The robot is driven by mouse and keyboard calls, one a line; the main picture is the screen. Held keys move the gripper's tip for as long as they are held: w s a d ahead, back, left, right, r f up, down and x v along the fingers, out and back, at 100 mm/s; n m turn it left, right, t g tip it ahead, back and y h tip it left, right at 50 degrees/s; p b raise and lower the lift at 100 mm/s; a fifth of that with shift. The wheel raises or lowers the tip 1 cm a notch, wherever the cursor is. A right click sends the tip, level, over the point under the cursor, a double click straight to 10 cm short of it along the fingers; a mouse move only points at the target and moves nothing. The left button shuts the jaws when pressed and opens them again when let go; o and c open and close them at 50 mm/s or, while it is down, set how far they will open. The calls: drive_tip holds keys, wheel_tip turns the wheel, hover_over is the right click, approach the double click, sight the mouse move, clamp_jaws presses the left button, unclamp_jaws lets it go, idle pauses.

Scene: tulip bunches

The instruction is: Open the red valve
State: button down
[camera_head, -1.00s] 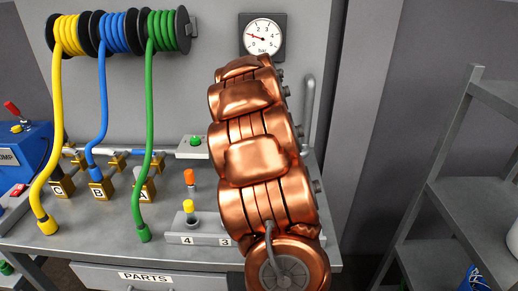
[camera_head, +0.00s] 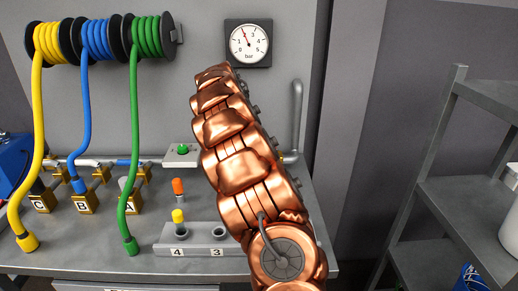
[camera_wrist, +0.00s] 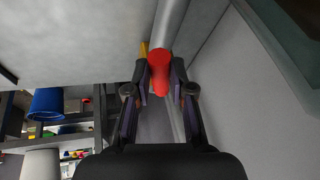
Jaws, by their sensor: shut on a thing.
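In the wrist view, the red valve handle (camera_wrist: 160,72) sits beside a grey pipe (camera_wrist: 172,25). My gripper (camera_wrist: 160,80) is shut on the red handle, with one finger on each side of it. A bit of yellow shows just left of the handle. In the head view, my copper-coloured arm hides the red valve and my gripper.
A pressure gauge (camera_head: 248,43) hangs on the panel above my arm. Yellow, blue and green hoses (camera_head: 129,160) hang at the left over the workbench (camera_head: 100,264). A numbered block (camera_head: 200,240) stands beside my arm. A grey shelf (camera_head: 465,205) is at the right.

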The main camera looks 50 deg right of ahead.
drive_tip(key=shift+d, duration=0.15)
idle(0.3)
drive_tip(key=c, duration=1.3)
unclamp_jaws()
drive_tip(key=shift+s, duration=0.1)
drive_tip(key=shift+o, duration=1.4)
drive_tip(key=v, duration=1.2)
